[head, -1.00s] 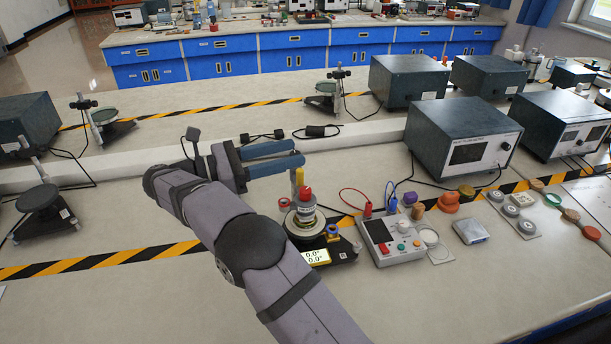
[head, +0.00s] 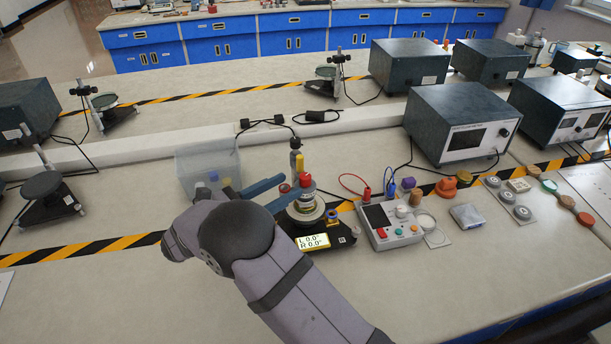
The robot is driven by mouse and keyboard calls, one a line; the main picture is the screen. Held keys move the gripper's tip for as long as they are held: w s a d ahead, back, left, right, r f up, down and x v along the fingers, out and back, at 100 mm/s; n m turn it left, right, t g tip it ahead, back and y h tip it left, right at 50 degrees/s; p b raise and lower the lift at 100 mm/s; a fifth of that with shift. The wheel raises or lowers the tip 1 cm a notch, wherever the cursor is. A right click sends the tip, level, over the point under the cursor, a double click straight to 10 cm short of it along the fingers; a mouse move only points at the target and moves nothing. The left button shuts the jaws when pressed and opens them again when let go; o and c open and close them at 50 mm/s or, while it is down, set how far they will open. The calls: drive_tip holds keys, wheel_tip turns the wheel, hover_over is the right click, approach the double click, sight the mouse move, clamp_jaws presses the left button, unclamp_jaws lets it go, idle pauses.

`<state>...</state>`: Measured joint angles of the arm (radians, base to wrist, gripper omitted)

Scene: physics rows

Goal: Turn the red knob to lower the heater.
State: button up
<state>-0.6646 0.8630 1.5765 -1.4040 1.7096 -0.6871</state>
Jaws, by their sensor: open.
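A round metal instrument (head: 304,212) stands on a black base with a yellow display (head: 313,241) reading L 0.0° and R 0.0°. A red knob-like part (head: 305,179) sits on its top, in front of an upright post. A smaller red ring (head: 284,188) shows to its left. I cannot tell for sure which red part is the heater's knob. My gripper (head: 293,184) is open, with its two blue fingers pointing right. The fingertips are at the red parts, one finger behind and one in front in the picture; contact is unclear. My forearm hides the table below.
A clear bin (head: 207,170) with coloured items stands behind my wrist. A control box (head: 390,226) with red and blue leads stands right of the instrument. Several small caps and discs lie farther right. A large dark power supply (head: 463,122) stands behind them.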

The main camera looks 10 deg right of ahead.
sight(306, 175)
drive_tip(key=shift+p+x, duration=1.05)
drive_tip(key=shift+x, duration=2.55)
clamp_jaws()
